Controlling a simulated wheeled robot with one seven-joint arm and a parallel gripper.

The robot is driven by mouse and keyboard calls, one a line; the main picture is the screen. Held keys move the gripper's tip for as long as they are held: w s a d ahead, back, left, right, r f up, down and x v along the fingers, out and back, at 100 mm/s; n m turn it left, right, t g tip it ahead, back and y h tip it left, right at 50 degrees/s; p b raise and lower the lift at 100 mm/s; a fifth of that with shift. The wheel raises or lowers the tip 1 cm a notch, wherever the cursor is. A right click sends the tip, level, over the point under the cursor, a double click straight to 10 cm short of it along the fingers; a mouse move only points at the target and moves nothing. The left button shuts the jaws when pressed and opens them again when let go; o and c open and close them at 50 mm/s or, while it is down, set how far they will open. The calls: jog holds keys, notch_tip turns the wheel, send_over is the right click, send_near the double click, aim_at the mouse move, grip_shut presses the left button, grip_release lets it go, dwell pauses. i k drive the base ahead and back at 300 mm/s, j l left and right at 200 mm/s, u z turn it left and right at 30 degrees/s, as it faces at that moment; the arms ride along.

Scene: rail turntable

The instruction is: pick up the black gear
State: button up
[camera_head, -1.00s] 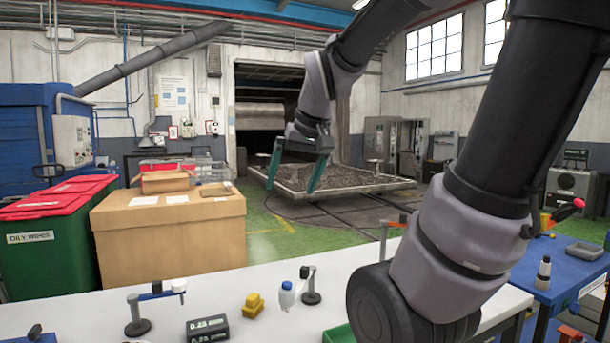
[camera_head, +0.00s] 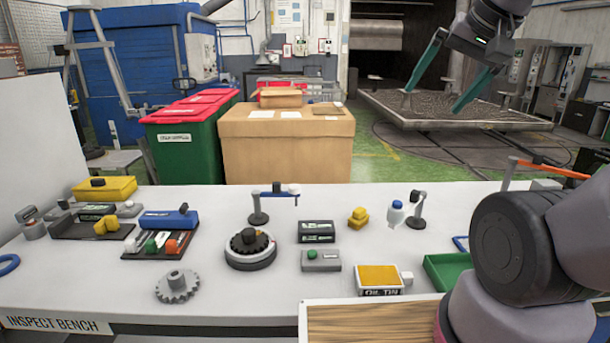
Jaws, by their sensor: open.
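A black gear-like disc (camera_head: 243,243) with a knob on top sits on a round base with a pale rim, near the middle of the white bench (camera_head: 225,300). A separate grey toothed gear (camera_head: 178,287) lies flat on the bench to its front left. My gripper (camera_head: 432,100) is at the upper right, its two teal fingers wide apart and empty. It is raised well above the bench top and far from the black disc.
Trays with small parts (camera_head: 158,246) lie left. A green bin (camera_head: 447,272) is right. Bare bench shows in front.

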aim_at(249, 241)
jog(key=k+j+u, duration=0.15)
jog(key=u, duration=0.2)
jog(key=k+j+u, duration=0.15)
jog(key=u, duration=0.25)
jog(key=k+j+u, duration=0.15)
jog(key=u, duration=0.2)
jog(key=j, duration=0.05)
